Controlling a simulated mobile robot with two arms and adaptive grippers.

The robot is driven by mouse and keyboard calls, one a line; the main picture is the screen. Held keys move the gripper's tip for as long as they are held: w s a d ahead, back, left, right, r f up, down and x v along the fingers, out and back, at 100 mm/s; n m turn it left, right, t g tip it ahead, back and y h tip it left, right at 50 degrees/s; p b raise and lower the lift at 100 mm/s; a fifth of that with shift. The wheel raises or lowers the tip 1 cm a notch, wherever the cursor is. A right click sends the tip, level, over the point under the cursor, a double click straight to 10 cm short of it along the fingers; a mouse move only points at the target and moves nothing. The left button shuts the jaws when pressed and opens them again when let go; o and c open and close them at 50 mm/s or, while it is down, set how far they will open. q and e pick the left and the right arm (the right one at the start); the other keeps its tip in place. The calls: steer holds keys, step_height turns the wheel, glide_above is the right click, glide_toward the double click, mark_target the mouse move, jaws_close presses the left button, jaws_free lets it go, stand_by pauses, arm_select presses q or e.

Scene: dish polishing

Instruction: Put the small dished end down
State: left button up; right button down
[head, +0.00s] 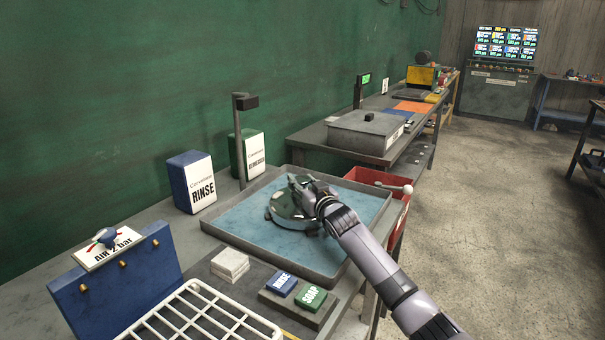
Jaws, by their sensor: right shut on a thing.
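The small dished end (287,209) is a round, shiny grey-green piece low over the blue-floored tray (229,235). My right gripper (299,188) reaches in from the lower right and is shut on it at its upper side. The gripper and wrist hide part of the piece. I cannot tell whether its underside touches the tray floor. Small dark blocks show at its edge. My left gripper is not in view.
Blue rinse (191,183) and green (248,154) containers stand behind the tray. A white wire rack (203,318), RINSE (281,283) and SOAP (312,297) blocks and pale pads (230,264) lie in front. A red bin (377,179) is at right. The tray's left part is clear.

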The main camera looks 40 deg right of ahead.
steer(key=shift+r, duration=0.35)
steer(key=c, duration=1.3)
jaws_free()
steer(key=shift+s+f, duration=0.1)
steer(key=shift+f, duration=0.3)
steer(key=shift+o, duration=1.2)
steer(key=shift+a+r, duration=0.1)
steer(key=shift+o, duration=0.4)
steer(key=v, duration=0.7)
steer(key=shift+s+b, duration=0.25)
steer(key=shift+b, duration=0.05)
